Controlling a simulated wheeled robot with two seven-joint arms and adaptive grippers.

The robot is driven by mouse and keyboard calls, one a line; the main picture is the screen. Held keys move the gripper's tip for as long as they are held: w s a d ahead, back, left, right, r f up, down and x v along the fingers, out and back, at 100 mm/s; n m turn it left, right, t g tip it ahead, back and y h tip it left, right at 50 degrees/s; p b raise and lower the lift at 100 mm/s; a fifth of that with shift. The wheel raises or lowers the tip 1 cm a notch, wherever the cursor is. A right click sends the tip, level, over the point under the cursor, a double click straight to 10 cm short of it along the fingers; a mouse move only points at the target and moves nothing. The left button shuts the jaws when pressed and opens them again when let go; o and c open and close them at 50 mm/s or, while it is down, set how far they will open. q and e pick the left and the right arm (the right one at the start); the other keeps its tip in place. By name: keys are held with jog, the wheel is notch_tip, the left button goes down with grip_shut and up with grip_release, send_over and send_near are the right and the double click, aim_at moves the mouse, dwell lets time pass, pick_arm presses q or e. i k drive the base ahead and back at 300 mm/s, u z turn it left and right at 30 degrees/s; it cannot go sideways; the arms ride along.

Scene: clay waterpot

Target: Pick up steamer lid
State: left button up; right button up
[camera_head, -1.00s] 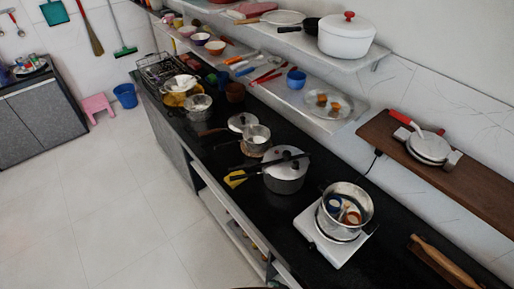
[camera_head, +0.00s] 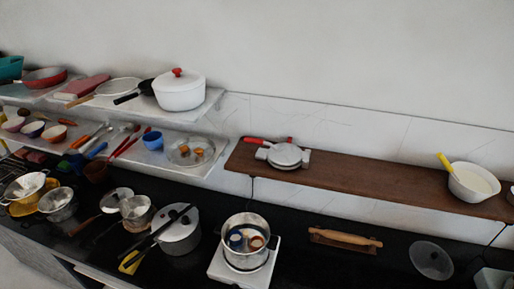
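A round, see-through grey lid (camera_head: 431,260) lies on the black counter at the lower right, right of the rolling pin. It may be the steamer lid, though I cannot tell for certain. A steel pot (camera_head: 246,246) without a lid stands on a white hot plate (camera_head: 217,268) and holds small cups. To its left is a metal pot with its lid on (camera_head: 184,240), with dark long-handled tools across it. Neither of my grippers is in view.
A wooden shelf (camera_head: 350,181) above the counter holds a flat round pan (camera_head: 285,155) and a white pot (camera_head: 473,182) with a yellow handle. A rolling pin (camera_head: 345,238) lies on the counter. White shelves and several pots crowd the left.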

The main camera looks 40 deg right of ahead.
aim_at(429, 259)
jog(key=z, duration=2.95)
